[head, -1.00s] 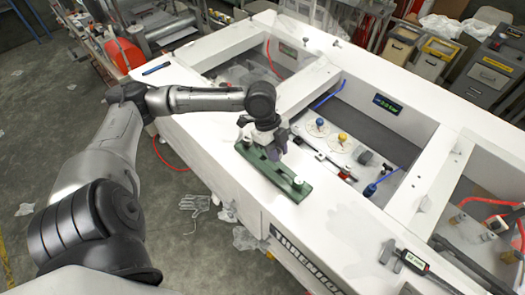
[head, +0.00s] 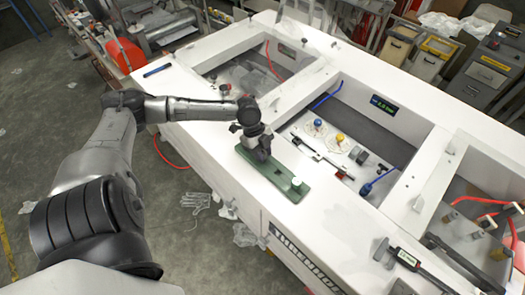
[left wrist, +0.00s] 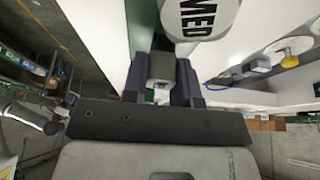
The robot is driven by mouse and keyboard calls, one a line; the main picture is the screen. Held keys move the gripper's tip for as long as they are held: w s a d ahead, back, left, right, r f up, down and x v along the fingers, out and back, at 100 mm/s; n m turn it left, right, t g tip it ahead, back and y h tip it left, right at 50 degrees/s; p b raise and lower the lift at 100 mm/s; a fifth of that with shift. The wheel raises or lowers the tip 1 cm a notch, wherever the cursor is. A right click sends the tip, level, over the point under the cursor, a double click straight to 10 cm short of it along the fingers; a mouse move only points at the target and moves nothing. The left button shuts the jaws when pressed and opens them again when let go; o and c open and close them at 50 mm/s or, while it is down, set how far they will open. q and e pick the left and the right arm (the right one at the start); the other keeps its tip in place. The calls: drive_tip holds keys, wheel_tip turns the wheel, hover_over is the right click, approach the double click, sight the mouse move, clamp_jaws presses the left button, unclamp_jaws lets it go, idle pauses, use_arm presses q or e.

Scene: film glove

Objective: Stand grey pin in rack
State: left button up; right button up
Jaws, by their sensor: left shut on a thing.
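The green rack (head: 276,174) lies along the white bench top near its front edge. A white-topped peg (head: 297,182) stands at its near right end; in the left wrist view a white round top marked "MED" (left wrist: 198,14) shows just beyond my fingers. My left gripper (head: 263,155) is low over the left part of the rack. In the left wrist view its dark fingers (left wrist: 160,82) are shut on the grey pin (left wrist: 161,66). The pin's lower end is hidden, so I cannot tell whether it is seated. My right gripper is not in view.
Behind the rack, a sunken bay holds a blue knob (head: 318,123), a yellow knob (head: 340,138) and small tools. A blue pen (head: 157,69) lies at the bench's left. A gauge (head: 406,258) lies at the near right. Bench top right of the rack is clear.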

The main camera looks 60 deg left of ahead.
use_arm(q)
drive_tip(key=shift+f, duration=0.25)
drive_tip(key=o, duration=0.9)
drive_tip(key=shift+r, duration=0.1)
drive_tip(key=shift+r, duration=0.15)
drive_tip(key=shift+a+r, duration=0.15)
drive_tip(key=shift+r, duration=0.1)
drive_tip(key=v, duration=0.6)
drive_tip(key=shift+f+b, duration=0.1)
drive_tip(key=shift+b, duration=0.25)
drive_tip(key=shift+p+v, duration=1.9)
drive_tip(key=shift+v, duration=0.85)
